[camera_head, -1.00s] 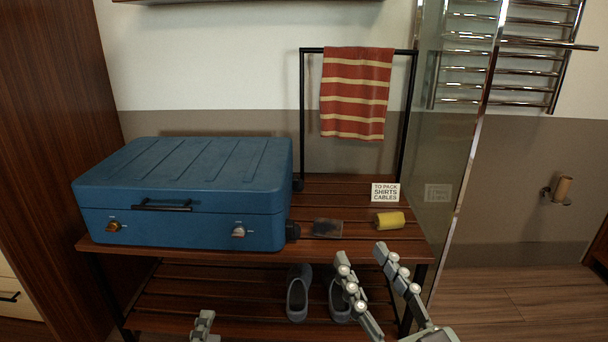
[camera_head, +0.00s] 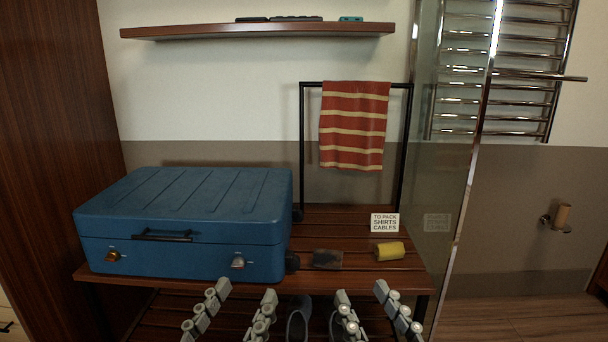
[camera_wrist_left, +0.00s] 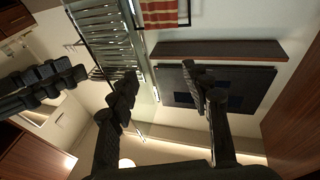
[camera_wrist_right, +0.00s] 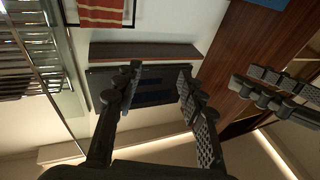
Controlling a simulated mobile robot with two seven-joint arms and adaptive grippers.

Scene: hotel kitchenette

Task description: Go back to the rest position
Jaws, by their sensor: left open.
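My left gripper (camera_head: 238,308) is open and empty at the bottom of the head view, in front of the rack and below the suitcase's front edge. My right gripper (camera_head: 364,310) is open and empty to its right, also in front of the rack. In the left wrist view, the left gripper's fingers (camera_wrist_left: 160,95) stand apart with nothing between them. In the right wrist view, the right gripper's fingers (camera_wrist_right: 155,85) are also apart and empty.
A closed blue suitcase (camera_head: 180,215) lies on the slatted rack (camera_head: 340,281). A yellow roll (camera_head: 389,251), a dark flat item (camera_head: 327,259) and a sign (camera_head: 385,222) are beside it. Grey shoes (camera_head: 297,322) are below. A glass panel (camera_head: 440,180) stands right. A striped towel (camera_head: 354,125) hangs behind.

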